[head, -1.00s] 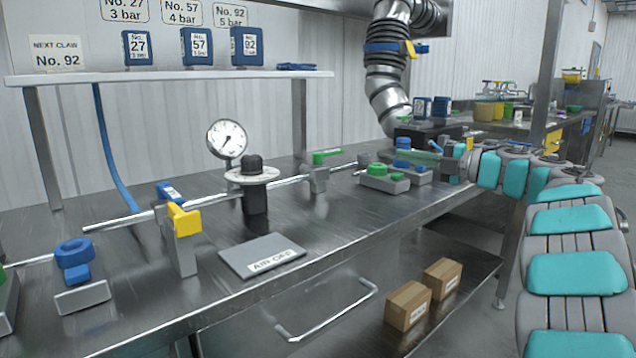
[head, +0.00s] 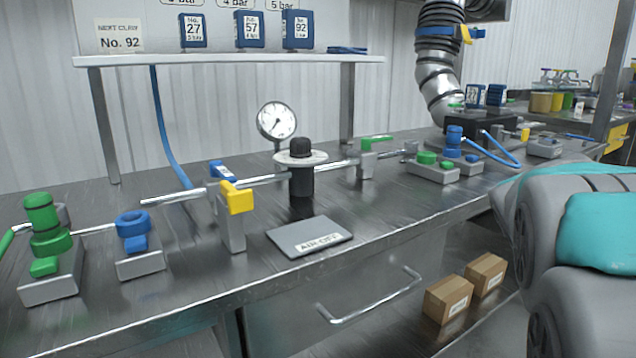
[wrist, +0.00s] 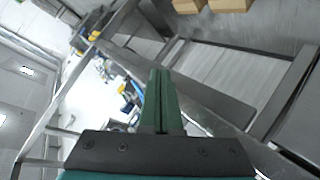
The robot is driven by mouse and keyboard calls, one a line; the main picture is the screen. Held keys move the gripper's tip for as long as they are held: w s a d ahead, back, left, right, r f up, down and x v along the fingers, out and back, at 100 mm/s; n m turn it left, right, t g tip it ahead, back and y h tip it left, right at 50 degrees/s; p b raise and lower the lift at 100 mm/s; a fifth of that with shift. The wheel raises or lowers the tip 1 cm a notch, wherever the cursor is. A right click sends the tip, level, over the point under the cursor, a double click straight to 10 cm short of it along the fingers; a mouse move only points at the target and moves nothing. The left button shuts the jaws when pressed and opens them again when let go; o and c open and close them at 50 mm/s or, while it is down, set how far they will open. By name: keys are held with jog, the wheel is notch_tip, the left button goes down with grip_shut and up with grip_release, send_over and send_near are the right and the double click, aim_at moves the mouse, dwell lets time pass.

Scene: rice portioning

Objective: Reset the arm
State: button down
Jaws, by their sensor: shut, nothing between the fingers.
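My gripper (wrist: 160,85) shows in the wrist view as two green fingers pressed together, with nothing between them. It hangs tilted in the air, with the bench and its fittings beyond and below the fingertips. In the head view the gripper is out of the picture. Only grey and teal links of my arm show at the lower right, beside the bench's right part.
The steel bench (head: 200,285) carries a yellow-handled valve (head: 236,197), a pressure gauge (head: 277,120), an AIR OFF plate (head: 310,237) and green and blue fittings (head: 434,165). A blue hose (head: 490,152) loops at the right. Two cardboard boxes (head: 448,299) sit below.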

jog(key=s+a+f+m+g+y, duration=0.1)
jog(key=s+a+f+g+y, duration=0.4)
jog(key=s+a+f, duration=0.8)
jog(key=s+a+f+g, duration=0.2)
jog(key=s+a+f, duration=0.1)
jog(key=s, duration=0.5)
jog(key=s+a+f+g+y, duration=0.1)
jog(key=s+a+f+g, duration=0.1)
jog(key=s, duration=0.6)
jog(key=s+a+f+g+y, duration=0.1)
jog(key=s+a+f+g, duration=0.2)
jog(key=s+a+f, duration=0.2)
jog(key=s+a, duration=0.1)
jog(key=s, duration=0.1)
jog(key=shift+s+n, duration=0.3)
jog(key=shift+s, duration=0.1)
